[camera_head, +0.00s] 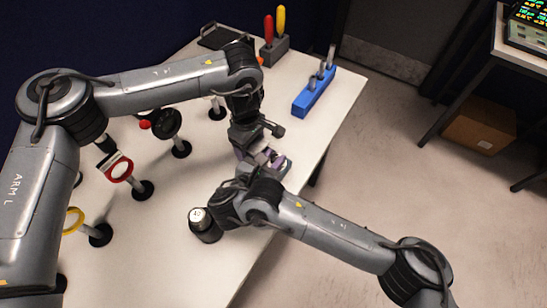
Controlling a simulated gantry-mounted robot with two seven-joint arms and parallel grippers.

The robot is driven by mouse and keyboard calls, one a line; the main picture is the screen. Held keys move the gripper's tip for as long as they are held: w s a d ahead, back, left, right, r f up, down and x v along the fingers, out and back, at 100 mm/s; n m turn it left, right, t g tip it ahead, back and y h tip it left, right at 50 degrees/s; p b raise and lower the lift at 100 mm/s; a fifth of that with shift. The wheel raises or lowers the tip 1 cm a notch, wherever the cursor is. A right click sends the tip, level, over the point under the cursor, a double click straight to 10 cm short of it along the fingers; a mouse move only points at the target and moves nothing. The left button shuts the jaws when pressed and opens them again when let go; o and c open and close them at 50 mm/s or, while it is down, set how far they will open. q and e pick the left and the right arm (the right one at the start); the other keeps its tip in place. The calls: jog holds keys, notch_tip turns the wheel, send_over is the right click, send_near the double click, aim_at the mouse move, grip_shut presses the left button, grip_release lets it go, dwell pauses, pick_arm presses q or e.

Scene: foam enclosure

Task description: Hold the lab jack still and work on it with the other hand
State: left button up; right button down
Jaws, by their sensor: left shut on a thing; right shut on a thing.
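The lab jack (286,166) is near the right edge of the white table, mostly hidden by my grippers. Only small purple and grey-blue parts of it show. My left gripper (262,154) reaches down onto it from above and is shut on it. My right gripper (244,176) comes in from the near side, close to the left gripper, and is shut on a part of the jack. My arms hide its fingertips, so the exact part cannot be told.
A blue block with metal pegs (311,97) and a grey holder (272,54) with red and yellow handles stand behind. A black tray (222,37) lies at the back. Several ring stands, including a red one (120,169), stand left. The table's right edge is close to the jack.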

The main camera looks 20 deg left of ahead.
jog(key=shift+a+m+h, duration=0.15)
jog(key=shift+m+h, duration=0.15)
jog(key=shift+s, duration=0.1)
jog(key=c, duration=1.1)
grip_release()
jog(key=shift+a, duration=0.1)
jog(key=shift+c, duration=0.2)
jog(key=v, duration=0.7)
jog(key=shift+r, duration=0.2)
